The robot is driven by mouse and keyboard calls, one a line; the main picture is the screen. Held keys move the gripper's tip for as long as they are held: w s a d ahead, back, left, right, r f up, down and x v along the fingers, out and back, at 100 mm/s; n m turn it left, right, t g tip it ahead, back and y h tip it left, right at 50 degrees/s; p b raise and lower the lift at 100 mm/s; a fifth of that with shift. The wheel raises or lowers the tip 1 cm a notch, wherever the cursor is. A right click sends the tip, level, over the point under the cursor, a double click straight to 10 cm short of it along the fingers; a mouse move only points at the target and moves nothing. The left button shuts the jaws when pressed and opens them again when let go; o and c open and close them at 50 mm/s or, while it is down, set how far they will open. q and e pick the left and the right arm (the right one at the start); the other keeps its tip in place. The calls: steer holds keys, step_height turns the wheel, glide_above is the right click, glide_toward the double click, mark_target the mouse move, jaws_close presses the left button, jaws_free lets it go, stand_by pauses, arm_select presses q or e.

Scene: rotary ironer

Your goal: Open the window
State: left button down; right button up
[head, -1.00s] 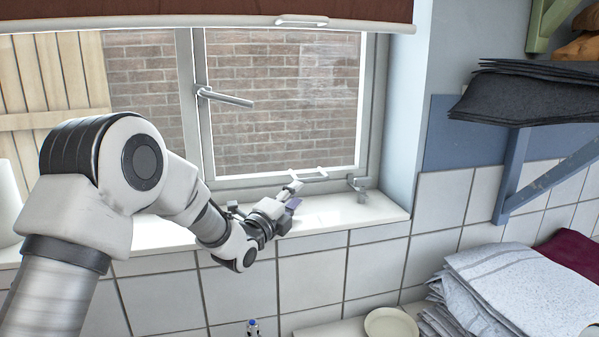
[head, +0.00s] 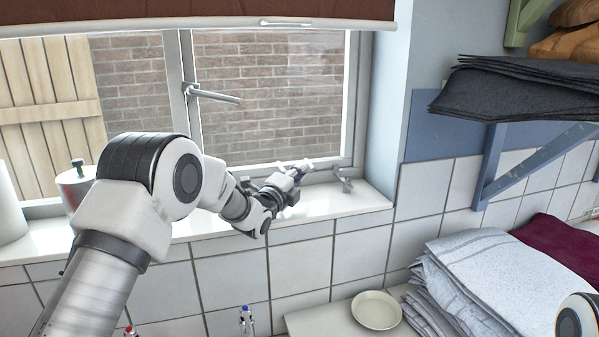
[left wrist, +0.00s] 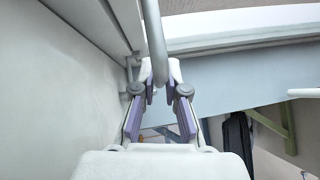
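The window (head: 270,85) has a grey frame, a brick wall behind its glass, and looks closed. A grey lever handle (head: 213,93) sticks out to the right from its middle post. At the bottom of the frame is a pale bar (head: 308,163), with a small grey catch (head: 343,180) to its right. My left gripper (head: 294,172) is at this bar, just above the sill. In the left wrist view, a grey bar (left wrist: 155,45) runs down between the purple-padded fingers (left wrist: 160,92), which look apart; contact is unclear. My right gripper is not in view.
The white sill (head: 325,205) is clear right of my arm. A red blind (head: 200,14) hangs above. A plate (head: 377,310), folded towels (head: 500,280) and a loaded shelf are at right.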

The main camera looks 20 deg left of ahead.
mark_target(286, 164)
arm_select(q)
steer(key=shift+a, duration=0.1)
steer(key=shift+w+a+h+b, duration=0.2)
steer(key=shift+a+h+b, duration=0.1)
steer(key=shift+h, duration=0.1)
steer(key=w+a+m+h, duration=0.1)
steer(key=a+h, duration=0.1)
steer(key=w+a+m+g+h, duration=0.1)
steer(key=shift+w+a+r+m+h, duration=0.2)
steer(key=shift+w+a+m+h, duration=0.1)
steer(key=shift+a, duration=0.05)
steer(key=shift+w+a+f+m+g+h, duration=0.1)
steer(key=shift+w+a+m+g+h, duration=0.2)
steer(key=shift+w+g+h, duration=0.1)
steer(key=c, duration=1.4)
jaws_free()
steer(key=shift+o, duration=1)
steer(key=shift+d, duration=0.2)
